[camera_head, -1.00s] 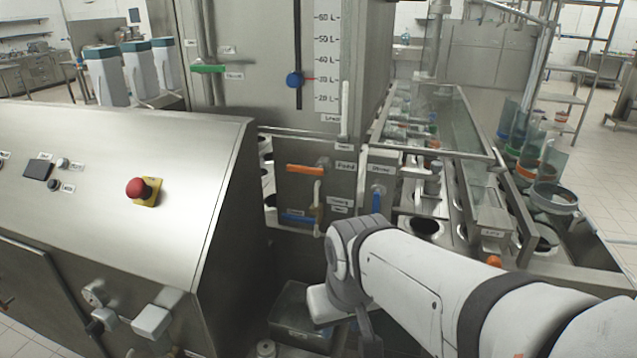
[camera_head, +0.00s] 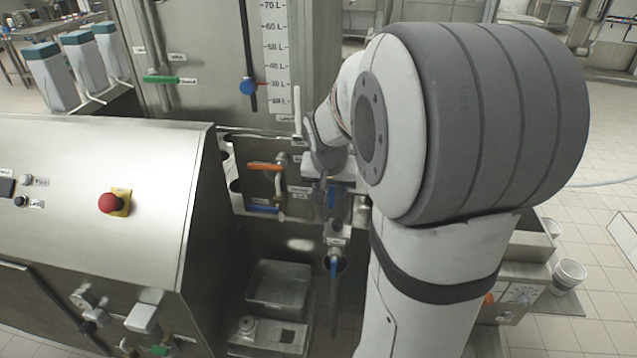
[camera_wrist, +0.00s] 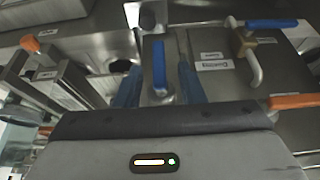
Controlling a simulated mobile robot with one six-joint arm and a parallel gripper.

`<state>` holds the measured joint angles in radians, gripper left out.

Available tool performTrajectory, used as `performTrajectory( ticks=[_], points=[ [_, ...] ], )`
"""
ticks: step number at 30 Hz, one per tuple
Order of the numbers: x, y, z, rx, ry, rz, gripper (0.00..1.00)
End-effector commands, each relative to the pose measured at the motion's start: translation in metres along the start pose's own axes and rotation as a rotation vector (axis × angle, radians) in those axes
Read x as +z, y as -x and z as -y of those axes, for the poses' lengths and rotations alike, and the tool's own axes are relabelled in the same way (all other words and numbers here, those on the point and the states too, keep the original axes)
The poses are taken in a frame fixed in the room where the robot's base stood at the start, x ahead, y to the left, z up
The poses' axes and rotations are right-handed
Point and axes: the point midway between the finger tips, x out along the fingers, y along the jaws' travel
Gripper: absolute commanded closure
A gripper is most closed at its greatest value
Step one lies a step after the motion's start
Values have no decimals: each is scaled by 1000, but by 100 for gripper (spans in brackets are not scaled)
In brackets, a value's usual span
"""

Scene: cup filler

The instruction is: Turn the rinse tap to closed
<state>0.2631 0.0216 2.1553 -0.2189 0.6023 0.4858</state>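A tap with an upright blue lever (camera_head: 332,197) is on the steel panel right of the orange-handled tap; I take it as the rinse tap, but its label is not readable. In the wrist view its blue lever (camera_wrist: 159,66) stands between the two bluish fingers of my gripper (camera_wrist: 158,86). The fingers are apart, one on each side of the lever, with visible gaps, and I cannot tell whether either touches it. In the head view my gripper (camera_head: 320,180) is at this tap, and my arm partly hides the tap.
An orange-handled tap (camera_head: 265,167) and a tap with a level blue handle (camera_head: 263,209) sit close by on the left. Another blue lever (camera_head: 333,267) is lower down. A steel basin (camera_head: 278,287) lies below. The control console (camera_head: 95,200) bounds the left.

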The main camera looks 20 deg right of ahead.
Motion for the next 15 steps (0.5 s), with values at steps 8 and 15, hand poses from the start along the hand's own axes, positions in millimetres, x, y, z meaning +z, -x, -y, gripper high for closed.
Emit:
performTrajectory(
  ticks=[8, 15],
  points=[
    [0, -28, 0, 0, 0, 1, 65],
    [0, -31, 0, -1, 0, 0, 65]
  ],
)
